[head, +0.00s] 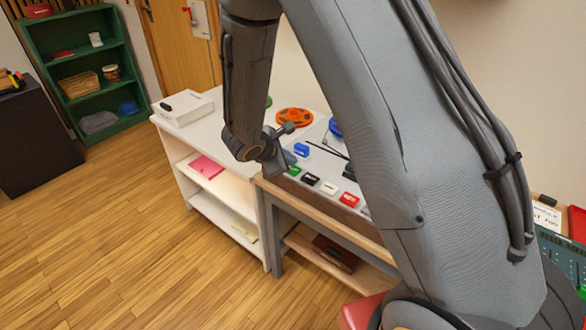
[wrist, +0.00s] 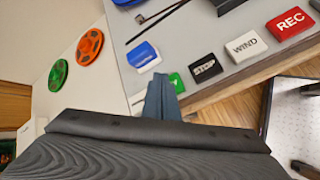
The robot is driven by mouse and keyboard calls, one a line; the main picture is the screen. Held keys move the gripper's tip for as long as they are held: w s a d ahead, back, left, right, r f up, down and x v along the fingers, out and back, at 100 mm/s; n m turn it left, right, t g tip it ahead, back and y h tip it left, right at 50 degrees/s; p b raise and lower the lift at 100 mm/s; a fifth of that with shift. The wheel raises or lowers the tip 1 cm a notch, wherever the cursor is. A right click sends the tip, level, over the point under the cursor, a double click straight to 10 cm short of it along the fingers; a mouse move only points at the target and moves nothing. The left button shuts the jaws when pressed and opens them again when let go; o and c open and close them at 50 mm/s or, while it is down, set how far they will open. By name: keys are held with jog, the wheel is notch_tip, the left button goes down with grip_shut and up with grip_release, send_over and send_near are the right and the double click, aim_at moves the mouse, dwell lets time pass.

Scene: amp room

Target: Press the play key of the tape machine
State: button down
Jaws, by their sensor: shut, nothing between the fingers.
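The tape machine (wrist: 215,38) is a light grey panel on a wooden bench. Its green key (wrist: 177,83) has a white mark, partly covered by my fingers, and looks like the play key. It also shows in the head view (head: 294,171). My gripper (wrist: 162,88) is shut and empty, its blue-grey fingertips right at the left side of the green key. I cannot tell whether they touch it.
To the right of the green key are a black key (wrist: 206,68), a white WIND key (wrist: 246,46) and a red REC key (wrist: 290,22). A blue block (wrist: 143,56) sits behind. Orange (wrist: 89,47) and green (wrist: 58,75) reels lie on the white table left.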

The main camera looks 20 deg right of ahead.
jog(key=shift+f, duration=0.2)
jog(key=shift+f+b, duration=0.25)
jog(key=shift+b, duration=0.4)
jog(key=shift+f+b, duration=0.45)
jog(key=shift+b, duration=0.1)
dwell(0.8)
jog(key=shift+r+p, duration=0.45)
jog(key=shift+r, duration=0.45)
jog(key=shift+r+p, duration=1.55)
jog(key=shift+r, duration=1)
